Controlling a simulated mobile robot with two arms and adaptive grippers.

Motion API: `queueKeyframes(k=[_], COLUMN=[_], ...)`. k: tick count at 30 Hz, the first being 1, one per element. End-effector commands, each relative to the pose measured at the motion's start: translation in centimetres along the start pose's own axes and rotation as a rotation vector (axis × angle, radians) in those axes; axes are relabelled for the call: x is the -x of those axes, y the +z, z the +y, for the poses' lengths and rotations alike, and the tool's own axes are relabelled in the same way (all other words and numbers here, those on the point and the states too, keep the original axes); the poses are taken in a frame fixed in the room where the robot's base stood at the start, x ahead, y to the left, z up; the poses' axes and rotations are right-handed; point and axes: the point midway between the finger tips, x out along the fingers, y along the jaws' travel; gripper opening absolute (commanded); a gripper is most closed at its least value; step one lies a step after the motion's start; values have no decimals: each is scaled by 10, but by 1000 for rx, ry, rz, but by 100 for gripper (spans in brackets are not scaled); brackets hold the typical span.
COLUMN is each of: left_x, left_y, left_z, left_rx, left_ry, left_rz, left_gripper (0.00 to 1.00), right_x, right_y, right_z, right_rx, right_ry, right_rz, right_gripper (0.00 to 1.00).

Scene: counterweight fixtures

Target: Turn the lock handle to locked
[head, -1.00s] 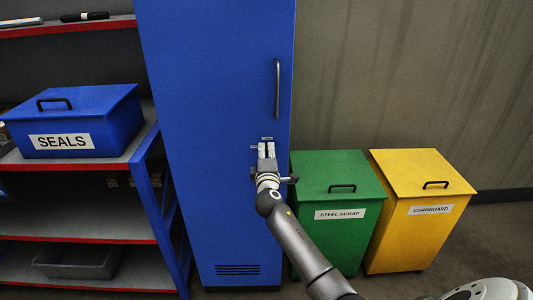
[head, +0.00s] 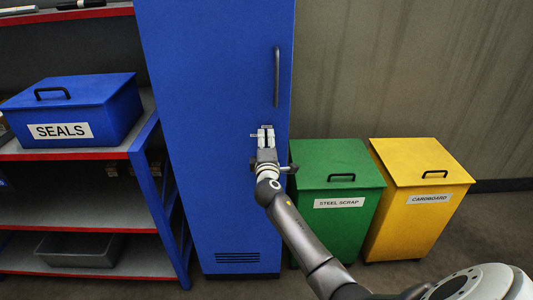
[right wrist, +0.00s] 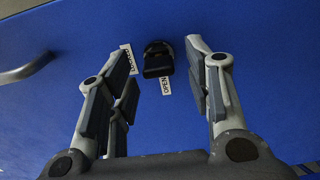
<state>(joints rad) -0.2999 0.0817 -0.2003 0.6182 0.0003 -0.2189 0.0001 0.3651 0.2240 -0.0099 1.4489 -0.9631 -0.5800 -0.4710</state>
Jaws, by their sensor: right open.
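The tall blue cabinet (head: 215,100) has a black lock handle (right wrist: 157,62) on its door. In the right wrist view, a white LOCKED label (right wrist: 128,58) lies to the handle's left and a white OPEN label (right wrist: 166,86) lies just below it. The handle's lever points down towards the OPEN label. My right gripper (head: 266,133) is in front of the lock and largely hides it in the head view. In the wrist view its fingers (right wrist: 160,85) are open, on either side of the handle, with nothing gripped. My left gripper is out of view.
A grey bar handle (head: 276,77) is above the lock on the door. A green steel scrap bin (head: 335,220) and a yellow cardboard bin (head: 415,225) stand at the right. A shelf (head: 75,153) with a blue SEALS box (head: 75,105) stands at the left.

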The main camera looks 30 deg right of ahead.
Motion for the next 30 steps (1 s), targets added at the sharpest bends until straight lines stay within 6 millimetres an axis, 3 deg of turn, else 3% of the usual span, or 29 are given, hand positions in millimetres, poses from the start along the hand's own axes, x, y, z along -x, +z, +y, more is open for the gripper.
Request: queueKeyframes(k=[18,24,30], left_x=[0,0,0], left_y=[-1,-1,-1], left_z=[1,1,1], left_rx=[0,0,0], left_ry=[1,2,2], left_rz=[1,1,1], left_gripper=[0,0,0], right_x=[99,113,115], right_y=[0,0,0], right_z=[-2,-1,0], right_rx=[0,0,0], right_ry=[-3,-2,-1], right_rz=[1,1,0], right_gripper=[46,46,46])
